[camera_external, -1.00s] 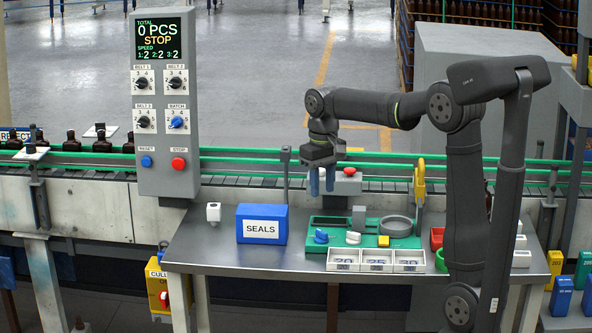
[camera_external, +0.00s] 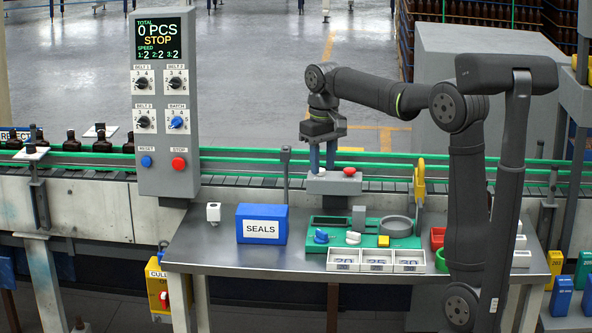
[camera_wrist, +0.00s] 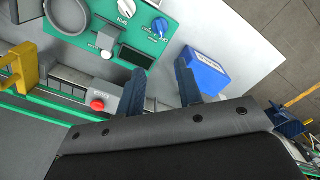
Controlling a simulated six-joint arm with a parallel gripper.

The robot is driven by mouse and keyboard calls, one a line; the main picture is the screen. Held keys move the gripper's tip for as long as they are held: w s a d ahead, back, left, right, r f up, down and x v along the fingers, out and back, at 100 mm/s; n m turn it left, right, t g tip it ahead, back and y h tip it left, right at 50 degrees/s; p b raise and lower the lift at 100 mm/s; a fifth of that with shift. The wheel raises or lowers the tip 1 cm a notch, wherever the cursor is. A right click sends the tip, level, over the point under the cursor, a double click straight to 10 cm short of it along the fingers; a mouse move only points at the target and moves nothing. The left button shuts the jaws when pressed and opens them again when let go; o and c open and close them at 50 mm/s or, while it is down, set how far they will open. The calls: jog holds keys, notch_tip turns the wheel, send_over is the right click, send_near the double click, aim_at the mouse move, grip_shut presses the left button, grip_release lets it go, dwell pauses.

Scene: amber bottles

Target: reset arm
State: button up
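My gripper (camera_external: 323,155) has two blue fingers pointing down, held above the back of the steel table in front of the conveyor. The fingers stand apart with a gap between them, and the wrist view also shows the two fingers (camera_wrist: 162,90) with nothing between them. In the external view the fingertips overlap a grey box with a red button (camera_external: 349,171); I cannot tell from this view whether they touch it. In the wrist view the red button (camera_wrist: 97,104) lies to the left of the fingers, clear of them.
A blue SEALS box (camera_external: 262,224), a green fixture (camera_external: 320,247) with knobs and a grey ring, and white trays (camera_external: 376,266) stand on the table. A yellow hook-shaped part (camera_external: 419,183) rises at right. Green rails (camera_external: 250,159) run behind. The control panel (camera_external: 163,110) stands left.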

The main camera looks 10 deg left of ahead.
aim_at(322, 231)
notch_tip(322, 231, down, 18)
jog(key=shift+r, duration=0.25)
dwell(0.3)
notch_tip(322, 231, up, 18)
notch_tip(322, 231, down, 17)
jog(key=shift+f, duration=0.55)
jog(key=m, duration=0.8)
jog(key=shift+r+m, duration=0.1)
jog(key=shift+m, duration=0.3)
notch_tip(322, 231, up, 9)
